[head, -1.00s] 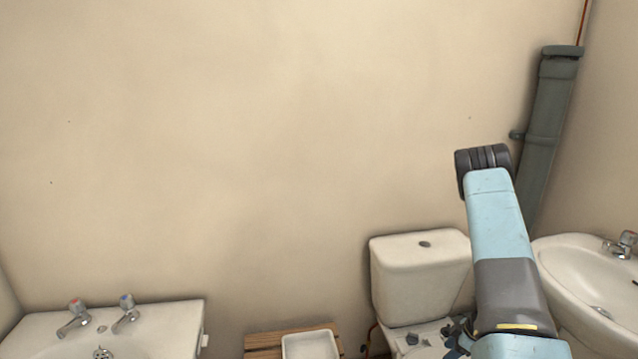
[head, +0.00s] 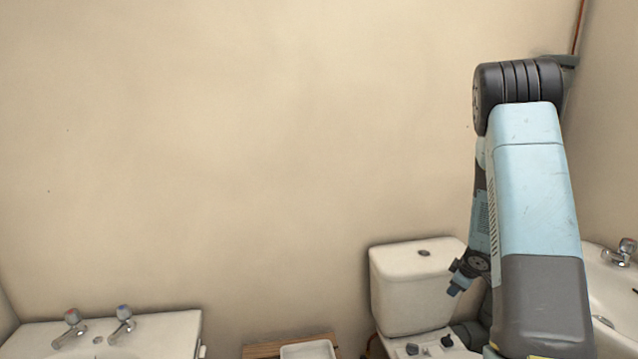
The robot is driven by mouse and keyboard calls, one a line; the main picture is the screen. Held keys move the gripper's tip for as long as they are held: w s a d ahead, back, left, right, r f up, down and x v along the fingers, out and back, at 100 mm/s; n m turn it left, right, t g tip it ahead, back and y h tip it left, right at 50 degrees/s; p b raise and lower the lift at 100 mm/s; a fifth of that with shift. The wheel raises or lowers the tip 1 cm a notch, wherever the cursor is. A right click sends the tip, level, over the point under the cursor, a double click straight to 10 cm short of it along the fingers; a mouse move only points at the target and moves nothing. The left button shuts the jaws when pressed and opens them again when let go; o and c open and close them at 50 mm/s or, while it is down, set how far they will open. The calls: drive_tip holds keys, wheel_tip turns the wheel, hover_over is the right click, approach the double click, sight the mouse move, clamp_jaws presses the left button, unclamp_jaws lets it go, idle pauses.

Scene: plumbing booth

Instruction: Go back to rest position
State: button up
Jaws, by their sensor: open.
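My arm rises on the right of the head view, with its black ribbed elbow high against the wall. The forearm folds down behind the upper link. My gripper (head: 466,332) shows only in part, low beside the arm and in front of the toilet (head: 410,285). It is open, and I see nothing held in it. My arm hides its right side, and its fingertips are hard to make out.
A white basin with two taps (head: 122,322) is at lower left. A wooden stand (head: 262,350) with a white tray (head: 308,350) is at bottom centre. Another basin (head: 612,290) is at right, partly behind my arm. The middle wall is bare.

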drive_tip(key=s+a+r+m+t+h, duration=0.1)
drive_tip(key=s+a+r+m+h, duration=0.3)
drive_tip(key=r, duration=1)
drive_tip(key=s+a+r+m+y, duration=0.15)
drive_tip(key=s+r, duration=0.45)
drive_tip(key=r, duration=0.7)
drive_tip(key=s+a+r+m+y, duration=0.1)
drive_tip(key=s+a+r, duration=0.2)
drive_tip(key=s, duration=0.5)
drive_tip(key=s+a+r+m+y, duration=0.1)
drive_tip(key=s+a+r, duration=0.2)
drive_tip(key=s+a, duration=0.3)
drive_tip(key=s+a+r+m+g+y, duration=0.1)
drive_tip(key=s+a, duration=0.4)
drive_tip(key=s, duration=0.6)
wheel_tip(320, 180, up, 2)
drive_tip(key=shift+r+m, duration=0.25)
drive_tip(key=shift+m, duration=0.3)
drive_tip(key=shift+c, duration=0.9)
